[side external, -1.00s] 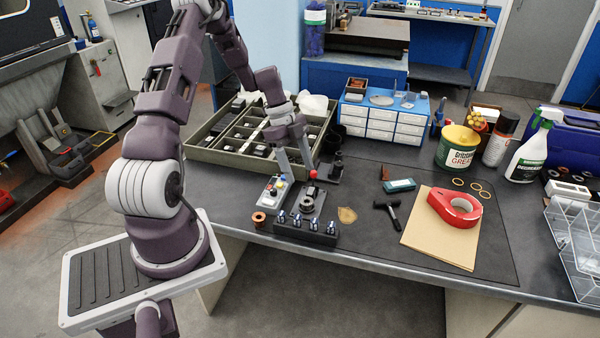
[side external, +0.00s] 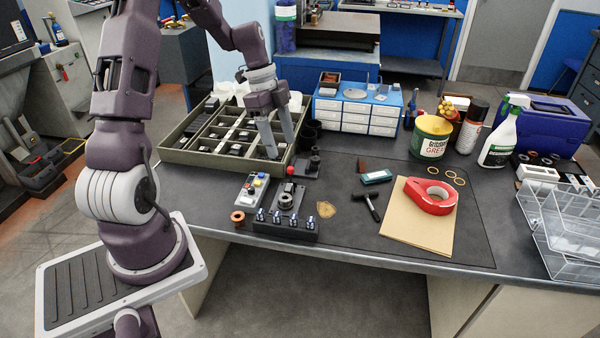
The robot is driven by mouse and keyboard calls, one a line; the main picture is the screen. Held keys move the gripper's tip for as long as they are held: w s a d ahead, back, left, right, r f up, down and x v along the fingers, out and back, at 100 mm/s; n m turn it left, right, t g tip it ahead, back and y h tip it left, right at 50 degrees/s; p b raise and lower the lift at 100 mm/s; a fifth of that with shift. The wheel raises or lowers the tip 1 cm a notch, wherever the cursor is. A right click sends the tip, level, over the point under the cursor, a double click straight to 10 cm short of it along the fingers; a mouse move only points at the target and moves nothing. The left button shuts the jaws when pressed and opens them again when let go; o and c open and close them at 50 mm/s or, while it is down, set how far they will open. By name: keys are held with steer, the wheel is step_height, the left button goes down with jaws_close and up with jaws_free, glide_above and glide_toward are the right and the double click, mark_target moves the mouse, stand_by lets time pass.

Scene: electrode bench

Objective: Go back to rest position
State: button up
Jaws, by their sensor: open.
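My gripper (side external: 281,150) hangs fingers down, over the right end of the olive compartment tray (side external: 188,157) in the picture. Its two grey fingers are apart and I see nothing between them. Their height above the tray cannot be told from this view. Just in front of it on the bench are a dark block with a red knob (side external: 291,169), a light control box with coloured buttons (side external: 251,190) and a dark fixture with a metal ring (side external: 287,198). The arm is bent high above the left of the bench.
A black holder with several electrodes (side external: 285,230) and a copper ring (side external: 238,217) lie at the front edge. A blue and white drawer unit (side external: 357,115) stands behind.

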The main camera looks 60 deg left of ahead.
steer(key=s+d+r+n+y, duration=0.2)
steer(key=s+d+r+n, duration=0.2)
steer(key=d+r, duration=0.6)
steer(key=s+d+r+n+t, duration=0.2)
steer(key=s+d+n, duration=0.2)
steer(key=s, duration=0.3)
steer(key=s+d+r+n+t+y, duration=0.1)
steer(key=s+d+r+n+t, duration=0.1)
steer(key=s+d, duration=0.4)
steer(key=s+r+n, duration=0.1)
steer(key=s+n, duration=0.1)
steer(key=shift+s+r+n, duration=0.3)
